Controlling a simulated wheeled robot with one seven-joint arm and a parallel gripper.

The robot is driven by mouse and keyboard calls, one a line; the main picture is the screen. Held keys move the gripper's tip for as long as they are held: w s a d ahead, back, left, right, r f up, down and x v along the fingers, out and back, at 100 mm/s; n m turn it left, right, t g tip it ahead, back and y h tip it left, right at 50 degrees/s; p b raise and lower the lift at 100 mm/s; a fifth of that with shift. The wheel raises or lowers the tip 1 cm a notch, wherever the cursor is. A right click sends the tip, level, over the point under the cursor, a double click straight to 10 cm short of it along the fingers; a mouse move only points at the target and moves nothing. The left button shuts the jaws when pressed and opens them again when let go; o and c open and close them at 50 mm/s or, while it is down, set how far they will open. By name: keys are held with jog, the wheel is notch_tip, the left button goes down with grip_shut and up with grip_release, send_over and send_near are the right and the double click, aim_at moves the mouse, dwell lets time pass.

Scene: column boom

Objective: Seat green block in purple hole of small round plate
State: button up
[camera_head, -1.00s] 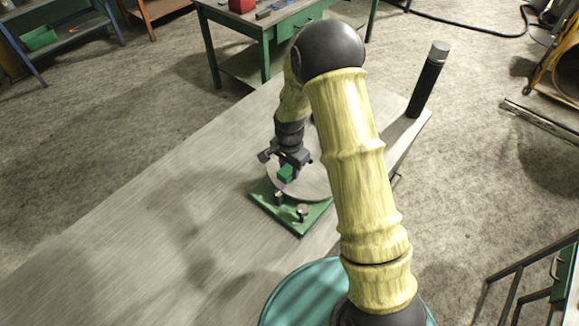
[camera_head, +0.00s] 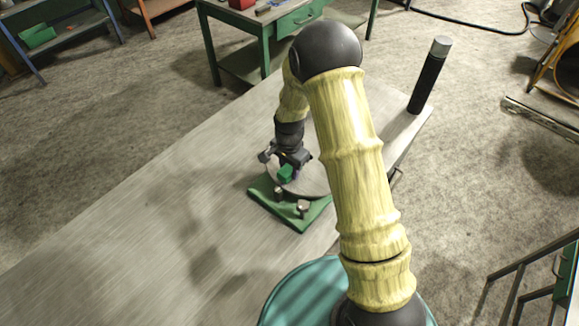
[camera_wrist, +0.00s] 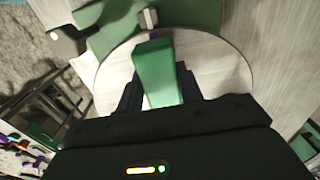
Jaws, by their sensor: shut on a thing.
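My gripper (camera_head: 291,165) is shut on the green block (camera_head: 286,174) and holds it over the round plate. The block (camera_wrist: 154,70) also shows between the two dark fingers in the wrist view. The small round plate (camera_head: 314,185) is pale grey and lies on a green base (camera_head: 265,201). My arm covers part of the plate in the head view. The hole itself is not clearly seen, and I cannot tell whether the block touches the plate.
Metal knobs (camera_head: 303,206) stand on the green base near the plate's edge. A black cylinder with a grey top (camera_head: 429,76) stands at the table's far right corner. The grey table (camera_head: 150,215) is clear to the left.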

aim_at(289, 167)
jog(key=shift+f+b, duration=0.55)
jog(key=shift+f, duration=0.25)
jog(key=o, duration=0.7)
jog(key=shift+r, duration=0.1)
jog(key=shift+r+p, duration=2.6)
jog(key=shift+r, duration=1.05)
jog(key=o, duration=0.6)
